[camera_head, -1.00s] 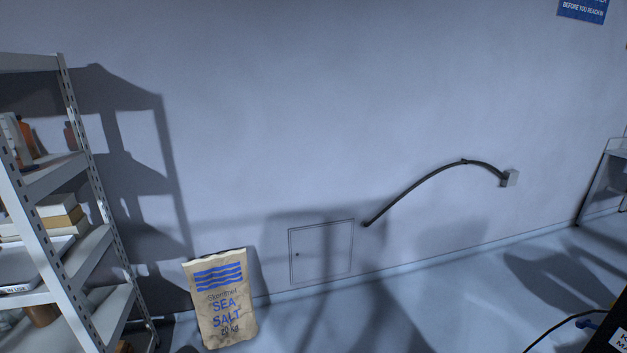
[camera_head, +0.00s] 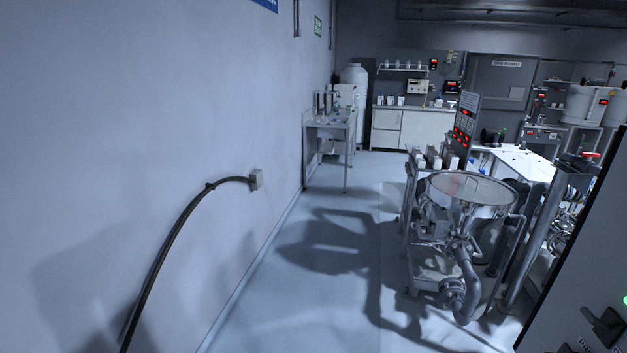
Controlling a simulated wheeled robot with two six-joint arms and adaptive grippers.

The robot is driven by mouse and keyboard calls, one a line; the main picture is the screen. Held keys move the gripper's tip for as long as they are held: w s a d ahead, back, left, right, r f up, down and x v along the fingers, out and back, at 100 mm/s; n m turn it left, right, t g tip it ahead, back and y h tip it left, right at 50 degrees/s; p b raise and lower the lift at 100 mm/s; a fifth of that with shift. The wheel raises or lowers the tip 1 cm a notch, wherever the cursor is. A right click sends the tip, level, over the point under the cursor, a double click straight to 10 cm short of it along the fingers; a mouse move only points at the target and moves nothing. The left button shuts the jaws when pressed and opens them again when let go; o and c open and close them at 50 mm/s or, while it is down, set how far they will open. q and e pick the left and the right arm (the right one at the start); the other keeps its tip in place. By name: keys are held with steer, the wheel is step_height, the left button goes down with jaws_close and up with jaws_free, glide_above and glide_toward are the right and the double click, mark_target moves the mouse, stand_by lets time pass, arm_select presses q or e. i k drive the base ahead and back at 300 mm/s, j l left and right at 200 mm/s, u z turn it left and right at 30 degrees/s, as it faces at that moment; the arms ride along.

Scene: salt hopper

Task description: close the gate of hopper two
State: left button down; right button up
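A round steel hopper or funnel (camera_head: 472,188) stands on a metal frame right of centre, with a curved grey pipe (camera_head: 466,285) below it. I cannot tell whether it is hopper two, and no gate can be made out on it. A dark panel with red displays (camera_head: 464,130) stands behind it. Neither of my grippers is in view.
A grey wall with a black cable (camera_head: 168,240) runs along the left. Clear floor (camera_head: 290,290) lies between it and the hopper frame. A cabinet with a black handle (camera_head: 603,326) fills the lower right corner. A small table (camera_head: 333,122) stands along the wall farther back.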

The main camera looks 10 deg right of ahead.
mark_target(425, 231)
steer(key=i+l+z, duration=0.15)
steer(key=i+z, duration=0.25)
steer(key=i+l+z, duration=0.1)
steer(key=i+z, duration=0.5)
steer(key=z, duration=0.15)
steer(key=i+j+z, duration=0.15)
steer(key=i+z, duration=0.2)
steer(key=i+j+z, duration=0.2)
steer(key=i+z, duration=0.15)
steer(key=i+j+z, duration=0.65)
steer(key=i+j, duration=0.05)
steer(key=j, duration=0.05)
